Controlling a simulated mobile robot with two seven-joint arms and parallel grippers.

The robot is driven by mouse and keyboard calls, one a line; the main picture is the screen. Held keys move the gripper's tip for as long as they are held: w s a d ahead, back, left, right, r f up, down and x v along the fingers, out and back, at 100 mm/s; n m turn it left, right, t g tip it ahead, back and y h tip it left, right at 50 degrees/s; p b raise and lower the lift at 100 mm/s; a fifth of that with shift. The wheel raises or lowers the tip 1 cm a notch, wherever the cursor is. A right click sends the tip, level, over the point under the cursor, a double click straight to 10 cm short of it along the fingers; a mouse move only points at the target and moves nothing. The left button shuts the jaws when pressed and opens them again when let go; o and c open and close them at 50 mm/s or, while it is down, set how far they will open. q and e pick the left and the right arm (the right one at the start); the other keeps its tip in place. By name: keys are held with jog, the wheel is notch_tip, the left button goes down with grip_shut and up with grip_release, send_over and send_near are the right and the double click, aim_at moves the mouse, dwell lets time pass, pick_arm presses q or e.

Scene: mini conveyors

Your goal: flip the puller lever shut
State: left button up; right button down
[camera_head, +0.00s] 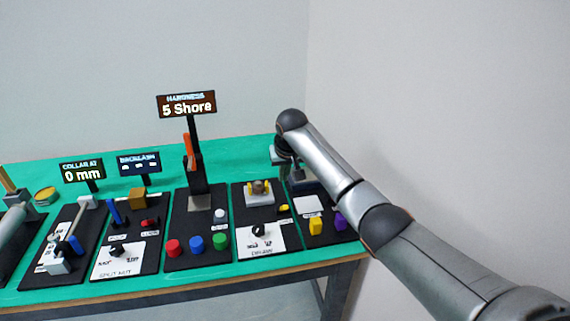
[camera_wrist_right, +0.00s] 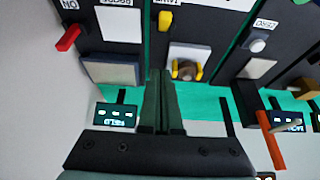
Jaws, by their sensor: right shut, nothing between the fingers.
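The puller, a grey-brown piece with yellow arms on a light block (camera_head: 259,188), stands at the back of the second panel from the right. It also shows in the right wrist view (camera_wrist_right: 186,70). A small yellow lever (camera_head: 283,209) sits in front of it, also in the wrist view (camera_wrist_right: 165,20); I take it as the puller lever, but whether it is open or shut is unclear. My right gripper (camera_wrist_right: 161,73) is shut and empty, its fingertips beside the puller block in the picture. My left gripper is not in view.
A hardness post (camera_head: 197,180) stands left of the puller. A dark display (camera_wrist_right: 116,115) stands behind.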

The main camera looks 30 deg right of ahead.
jog(key=shift+v, duration=2.2)
jog(key=shift+s, duration=0.2)
